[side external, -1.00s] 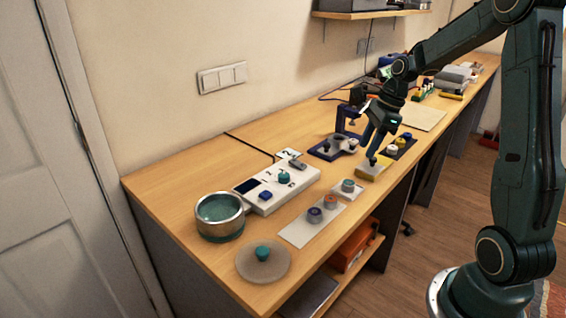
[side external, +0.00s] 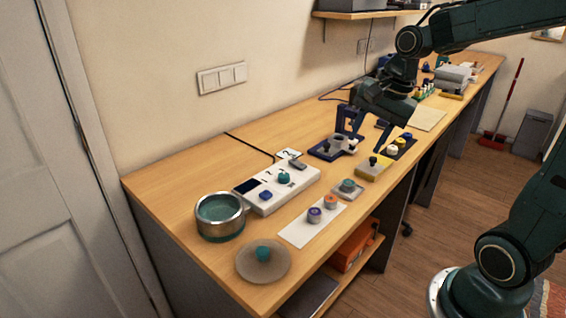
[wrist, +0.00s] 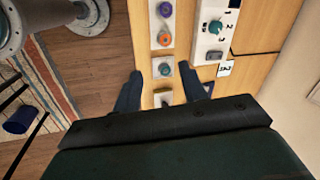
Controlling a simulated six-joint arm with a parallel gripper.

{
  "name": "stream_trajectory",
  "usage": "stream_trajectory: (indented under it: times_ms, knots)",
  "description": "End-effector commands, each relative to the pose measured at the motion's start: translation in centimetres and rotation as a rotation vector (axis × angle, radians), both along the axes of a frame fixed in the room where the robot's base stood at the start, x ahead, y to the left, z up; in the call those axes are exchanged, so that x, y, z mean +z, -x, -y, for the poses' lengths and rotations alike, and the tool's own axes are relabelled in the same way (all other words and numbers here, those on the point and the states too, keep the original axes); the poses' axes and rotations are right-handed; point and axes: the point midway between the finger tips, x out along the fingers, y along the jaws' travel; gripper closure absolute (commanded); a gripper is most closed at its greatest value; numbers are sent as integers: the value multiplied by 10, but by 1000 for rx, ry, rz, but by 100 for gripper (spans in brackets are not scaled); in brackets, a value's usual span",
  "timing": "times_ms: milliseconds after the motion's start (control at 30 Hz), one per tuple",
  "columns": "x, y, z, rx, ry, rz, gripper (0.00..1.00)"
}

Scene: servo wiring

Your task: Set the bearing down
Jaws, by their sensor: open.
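That part also shows in the side view (side external: 348,185). A purple ring-like part (side external: 314,215) and an orange one (side external: 330,201) stand on a white strip (side external: 297,236). I cannot tell which small round part is the bearing.
A white numbered panel (side external: 250,200) with knobs lies behind the strip. A blue fixture (side external: 322,152) stands behind the yellow block. A dark tray (side external: 404,154) with small round parts is to its right. A metal pot (side external: 219,232) and a round disc (side external: 247,268) stand front left.

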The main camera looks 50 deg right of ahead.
Motion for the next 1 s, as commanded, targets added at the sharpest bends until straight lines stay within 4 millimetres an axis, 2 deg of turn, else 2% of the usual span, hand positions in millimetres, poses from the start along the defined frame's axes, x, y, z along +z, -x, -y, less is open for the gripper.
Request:
stream_trajectory:
  times_ms: [100, 300, 600, 800, 1000]
  knots:
    - [13, 20, -24, 212, 87, 44, 58]
    - [25, 55, -54, 554, 234, 106, 58]
    - [28, 108, -81, 1026, 451, 189, 58]
    - [25, 127, -86, 1206, 539, 217, 58]
    - [24, 131, -87, 1250, 560, 222, 58]
